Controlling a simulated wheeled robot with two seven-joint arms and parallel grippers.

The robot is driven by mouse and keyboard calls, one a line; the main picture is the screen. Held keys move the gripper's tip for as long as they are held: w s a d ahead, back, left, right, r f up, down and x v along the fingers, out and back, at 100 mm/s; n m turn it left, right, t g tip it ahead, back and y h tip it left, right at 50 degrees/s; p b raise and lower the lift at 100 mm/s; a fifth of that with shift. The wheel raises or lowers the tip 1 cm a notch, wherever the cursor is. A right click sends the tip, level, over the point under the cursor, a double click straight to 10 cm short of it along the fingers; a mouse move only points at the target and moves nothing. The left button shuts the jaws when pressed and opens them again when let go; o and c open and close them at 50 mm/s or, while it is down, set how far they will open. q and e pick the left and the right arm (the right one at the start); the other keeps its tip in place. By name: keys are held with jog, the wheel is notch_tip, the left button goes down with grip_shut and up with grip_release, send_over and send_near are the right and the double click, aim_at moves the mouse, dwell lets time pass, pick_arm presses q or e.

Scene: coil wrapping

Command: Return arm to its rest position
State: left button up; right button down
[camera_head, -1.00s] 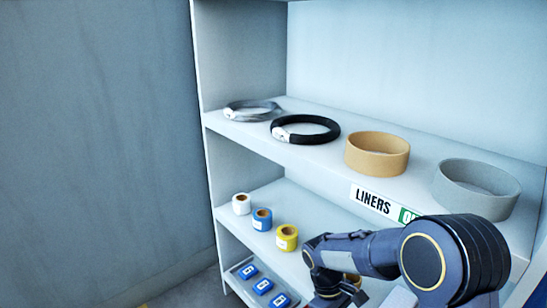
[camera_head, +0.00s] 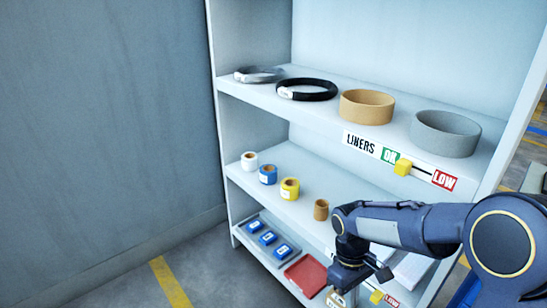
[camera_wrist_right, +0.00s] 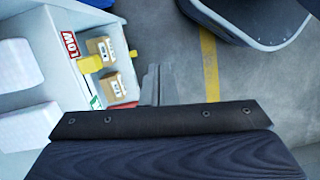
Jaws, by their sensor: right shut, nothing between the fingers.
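My right arm comes in from the lower right of the head view. Its gripper (camera_head: 362,276) points down in front of the shelf unit and is shut and empty. In the right wrist view the closed fingers (camera_wrist_right: 150,86) show over the grey floor, beside the shelf edge. My left gripper is not in view.
The shelf unit (camera_head: 232,190) carries a grey coil (camera_head: 262,75), a black coil (camera_head: 310,91), a tan ring (camera_head: 367,107) and a grey ring (camera_head: 445,134) on top. White (camera_head: 249,162), blue (camera_head: 268,175) and yellow (camera_head: 290,190) rolls stand below.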

jog(key=s+d+r+m+t+y, duration=0.15)
jog(key=s+r+m+t, duration=0.3)
jog(key=s, duration=0.45)
jog(key=s+d+r+m+t+y, duration=0.1)
jog(key=s+r+m+t+y, duration=0.25)
jog(key=s+r, duration=0.35)
notch_tip(320, 180, up, 27)
jog(key=p, duration=2.8)
jog(key=shift+s+d+p, duration=0.15)
jog(key=shift+s+p, duration=0.15)
jog(key=shift+s, duration=0.1)
